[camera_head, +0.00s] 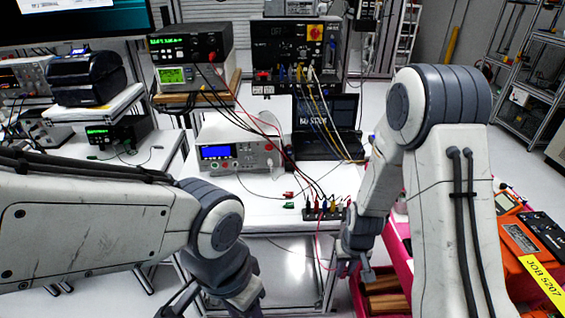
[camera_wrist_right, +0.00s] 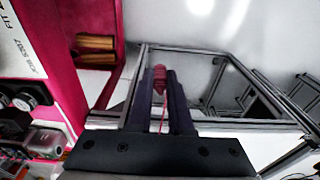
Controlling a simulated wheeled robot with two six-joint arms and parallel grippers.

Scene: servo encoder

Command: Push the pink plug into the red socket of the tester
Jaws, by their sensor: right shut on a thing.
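My right gripper (camera_head: 354,266) is at the front right of the white table in the head view. In the right wrist view its two dark fingers (camera_wrist_right: 160,90) are shut on the pink plug (camera_wrist_right: 159,77), with a thin pink lead hanging below it. The plug is too small to make out in the head view. The tester (camera_head: 235,150), a white box with a blue display, stands on the table, apart from the right gripper. Its red socket is too small to tell for sure. My left gripper (camera_head: 243,290) is at the bottom centre; its fingertips are not clear.
A black strip (camera_head: 323,211) with several coloured plugs sits near the table's front right. Leads run from it to a black unit (camera_head: 292,60) behind. Loose red and green clips (camera_head: 288,200) lie nearby. A pink crate (camera_wrist_right: 88,85) with wooden pieces stands at the right.

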